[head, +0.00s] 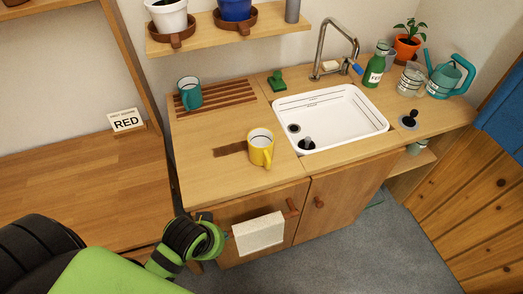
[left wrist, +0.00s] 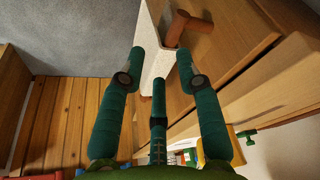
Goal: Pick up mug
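A yellow mug (head: 260,150) stands upright on the wooden counter, left of the sink, with its handle toward the front. A teal mug (head: 190,94) stands farther back at the left end of the slatted drainer. My left gripper (head: 215,242) is low in front of the cabinet, below and to the left of the yellow mug and apart from both mugs. In the left wrist view its dark green fingers (left wrist: 160,58) are spread with nothing held between them. My right gripper is not in view.
A white cloth (head: 258,233) hangs on the cabinet front close to my left gripper; it also shows in the left wrist view (left wrist: 154,45). The white sink (head: 345,112) has a tap (head: 322,50) behind it. A green bottle (head: 375,68) and teal watering can (head: 447,78) stand right.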

